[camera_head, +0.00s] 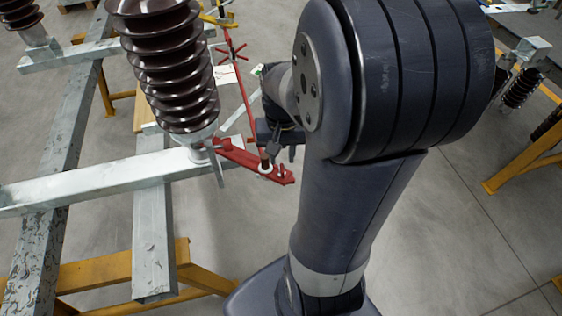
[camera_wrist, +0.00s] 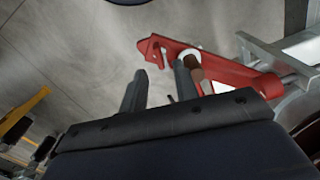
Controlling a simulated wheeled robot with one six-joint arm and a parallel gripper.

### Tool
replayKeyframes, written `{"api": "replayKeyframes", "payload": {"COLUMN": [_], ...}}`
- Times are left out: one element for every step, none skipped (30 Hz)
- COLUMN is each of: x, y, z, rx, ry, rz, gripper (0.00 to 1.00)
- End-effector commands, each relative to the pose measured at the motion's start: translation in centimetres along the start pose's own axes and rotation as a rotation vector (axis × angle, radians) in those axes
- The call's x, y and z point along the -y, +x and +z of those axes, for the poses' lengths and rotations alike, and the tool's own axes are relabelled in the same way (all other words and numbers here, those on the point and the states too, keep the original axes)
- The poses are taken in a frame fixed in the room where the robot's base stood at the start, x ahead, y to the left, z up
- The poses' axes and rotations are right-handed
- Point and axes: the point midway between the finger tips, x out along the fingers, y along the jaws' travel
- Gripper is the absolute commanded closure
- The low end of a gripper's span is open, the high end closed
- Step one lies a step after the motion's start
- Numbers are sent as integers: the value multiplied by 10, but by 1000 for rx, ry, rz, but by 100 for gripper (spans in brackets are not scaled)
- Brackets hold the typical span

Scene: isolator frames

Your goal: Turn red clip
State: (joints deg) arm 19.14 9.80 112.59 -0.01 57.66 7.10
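The red clip (camera_head: 252,162) is a flat red arm at the foot of the brown ribbed insulator, with a white ring and a small copper-brown pin near its outer end. In the wrist view the red clip (camera_wrist: 232,75) runs from upper centre to the right, with a hooked end at the left. My gripper (camera_head: 279,155) is over the clip's outer end. In the wrist view my gripper (camera_wrist: 160,72) has its fingers apart with bare floor between them. The right finger overlaps the ring and pin; I cannot tell whether it touches them.
The brown insulator (camera_head: 170,65) stands on a galvanised steel beam (camera_head: 110,180) left of my arm. A thin red rod (camera_head: 241,95) rises behind the clip. Yellow trestles (camera_head: 95,270) stand below. Another yellow frame (camera_head: 520,165) is at right. Open floor lies between.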

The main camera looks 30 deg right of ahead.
Motion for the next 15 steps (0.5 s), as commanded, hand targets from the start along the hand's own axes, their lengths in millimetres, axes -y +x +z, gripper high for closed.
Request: {"api": "replayKeyframes", "payload": {"x": [0,0,0,0,0,0,0,0,0,0,0,0,0,0,0], "y": [10,15,20,23,27,30,32,34,35,36,36,37,37,37,37], "z": [1,1,1,1,1,1,0,0,0,0,0,0,0,0,0], "rx": [5,4,4,3,3,3,2,1,0,0,0,0,-1,-1,-1], "ry": [0,0,0,0,0,0,0,0,0,0,0,0,0,0,0], "rz": [1,0,0,0,0,0,0,0,0,0,0,0,0,0,0], "gripper": [71,71,71,71,71,71,71,71,71,71,71,71,71,71,71]}}
